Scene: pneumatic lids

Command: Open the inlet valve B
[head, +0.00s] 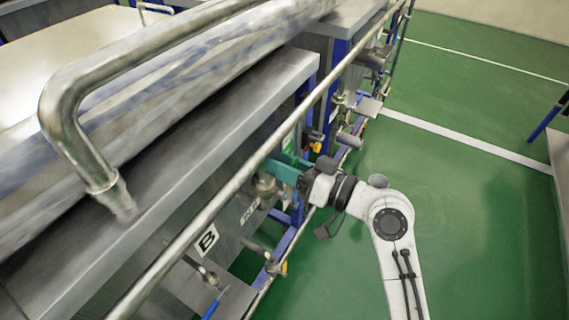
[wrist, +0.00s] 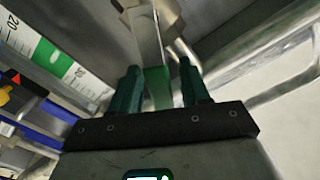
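A black-on-white "B" label (head: 207,238) is on the side of the grey machine. A smaller white label (head: 250,211) is to its right, too small to read surely. A metal valve fitting (head: 264,184) is just above that label, beside my gripper (head: 283,170). In the wrist view, my gripper (wrist: 158,82) has its two teal fingers apart. A pale flat metal piece (wrist: 147,38), perhaps the valve handle, lies beyond and between the fingertips. I cannot tell whether they touch it. A green patch shows in the gap.
A long metal rail (head: 190,232) runs along the machine, close to my arm. A green-and-white scale (wrist: 55,55) is at the left in the wrist view. Green floor (head: 480,220) is clear at the right.

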